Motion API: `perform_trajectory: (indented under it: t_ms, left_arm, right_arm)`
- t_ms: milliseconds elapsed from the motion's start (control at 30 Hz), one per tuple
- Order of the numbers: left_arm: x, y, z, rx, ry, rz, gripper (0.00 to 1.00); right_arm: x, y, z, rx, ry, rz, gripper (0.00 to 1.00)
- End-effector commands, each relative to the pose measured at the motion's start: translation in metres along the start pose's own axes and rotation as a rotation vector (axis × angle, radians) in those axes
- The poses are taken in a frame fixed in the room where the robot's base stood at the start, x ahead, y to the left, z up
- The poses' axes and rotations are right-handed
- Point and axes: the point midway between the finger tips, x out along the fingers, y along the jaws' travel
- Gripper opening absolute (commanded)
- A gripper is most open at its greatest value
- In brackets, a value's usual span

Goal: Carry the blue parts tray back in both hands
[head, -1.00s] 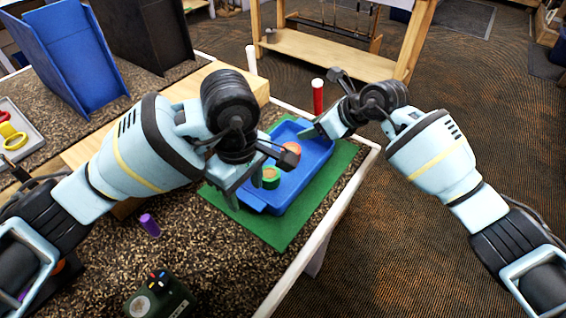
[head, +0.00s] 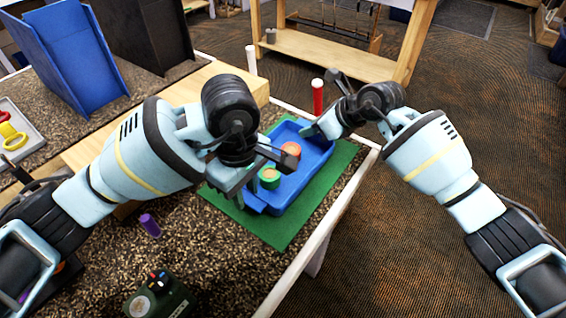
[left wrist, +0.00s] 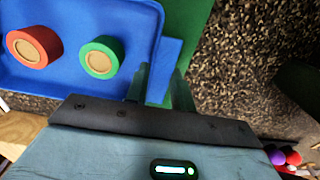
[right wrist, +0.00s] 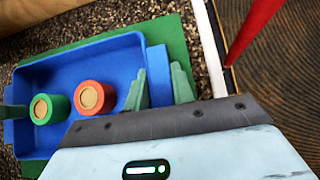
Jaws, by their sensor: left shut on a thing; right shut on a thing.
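The blue parts tray (head: 304,166) is over a green mat (head: 283,232) near the table's right edge. A green tape roll (head: 270,178) and a red-orange tape roll (head: 291,150) are in it; both also show in the left wrist view (left wrist: 102,57) (left wrist: 34,46). My left gripper (head: 240,192) is shut on the tray's near end handle; the handle shows between its fingers in the left wrist view (left wrist: 160,75). My right gripper (head: 318,128) is shut on the far end handle, seen in the right wrist view (right wrist: 158,72). I cannot tell whether the tray touches the mat.
A red post (head: 318,98) and a white post (head: 251,60) stand along the table's far edge. A purple cylinder (head: 150,225) and a dark green box (head: 160,298) are at the near side. A wooden block (head: 190,90) and a blue bin (head: 70,60) are at left.

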Motion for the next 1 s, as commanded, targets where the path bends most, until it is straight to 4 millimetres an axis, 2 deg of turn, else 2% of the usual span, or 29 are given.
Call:
perform_trajectory:
  t_ms: [267, 467, 700, 800, 1000]
  left_arm:
    - [-0.014, 0.001, -0.001, -0.001, 0.009, 0.012, 0.00]
    - [-0.045, 0.003, -0.002, -0.001, 0.028, 0.039, 0.00]
    - [-0.092, 0.005, -0.004, -0.001, 0.060, 0.082, 0.00]
    - [-0.105, 0.005, -0.004, -0.001, 0.069, 0.095, 0.00]
    - [-0.109, 0.005, -0.004, -0.001, 0.072, 0.098, 0.00]
  right_arm:
    - [-0.011, -0.002, 0.013, -0.009, -0.009, -0.009, 0.00]
    - [-0.037, -0.004, 0.040, -0.028, -0.029, -0.028, 0.00]
    - [-0.077, -0.005, 0.082, -0.059, -0.060, -0.059, 0.00]
    - [-0.088, -0.006, 0.093, -0.068, -0.069, -0.068, 0.00]
    - [-0.091, -0.005, 0.097, -0.070, -0.072, -0.070, 0.00]
